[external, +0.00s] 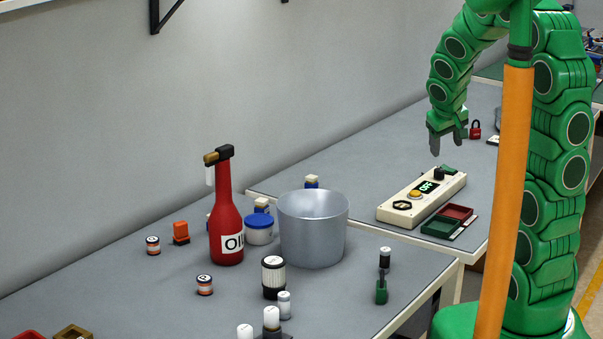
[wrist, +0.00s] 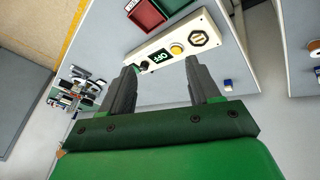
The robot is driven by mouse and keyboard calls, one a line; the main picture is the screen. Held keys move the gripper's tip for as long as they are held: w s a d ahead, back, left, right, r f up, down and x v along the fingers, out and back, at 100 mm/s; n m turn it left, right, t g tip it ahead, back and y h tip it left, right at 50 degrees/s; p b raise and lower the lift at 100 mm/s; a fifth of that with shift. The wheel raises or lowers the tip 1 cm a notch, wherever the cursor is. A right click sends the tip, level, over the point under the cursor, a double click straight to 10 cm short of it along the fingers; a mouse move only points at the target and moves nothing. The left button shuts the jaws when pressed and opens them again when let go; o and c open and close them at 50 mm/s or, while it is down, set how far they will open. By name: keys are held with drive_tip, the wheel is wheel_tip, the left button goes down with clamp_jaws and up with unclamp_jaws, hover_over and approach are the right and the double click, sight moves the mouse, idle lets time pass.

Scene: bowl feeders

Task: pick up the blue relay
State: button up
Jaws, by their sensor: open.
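A small blue block with a cream top, which looks like a blue relay (external: 312,182), stands on the far table behind the silver pot. It also shows small in the wrist view (wrist: 227,86), to the right of my fingers. A similar blue block with a cream top (external: 262,206) stands between the red oil bottle and the pot; I cannot tell which is meant. My gripper (external: 447,143) is open and empty, pointing down above the far table behind the control box. In the wrist view, its fingers (wrist: 161,67) are apart with nothing between them.
The cream control box (external: 450,188) lies below my gripper, beside red and green trays (external: 440,229). A red padlock (external: 475,130) stands near my gripper. The silver pot (external: 313,240), red oil bottle (external: 226,220) and blue-lidded tub (external: 259,234) crowd the near table.

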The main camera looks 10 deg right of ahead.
drive_tip(key=w+a+f+n+t+y, duration=0.1)
drive_tip(key=w+a+f+n+t, duration=0.1)
drive_tip(key=w+a, duration=0.5)
drive_tip(key=n+g+y, duration=0.2)
drive_tip(key=n+y, duration=0.4)
drive_tip(key=y, duration=0.2)
approach(266, 201)
drive_tip(key=f, duration=0.1)
drive_tip(key=a+f, duration=0.1)
drive_tip(key=f, duration=0.1)
drive_tip(key=shift+w+a, duration=0.2)
drive_tip(key=shift+w, duration=0.15)
drive_tip(key=shift+x, duration=1.1)
drive_tip(key=shift+w+a+f, duration=0.75)
drive_tip(key=shift+w+a, duration=0.05)
drive_tip(key=shift+x, duration=1.5)
drive_tip(key=shift+w+r, duration=0.1)
drive_tip(key=c, duration=1.1)
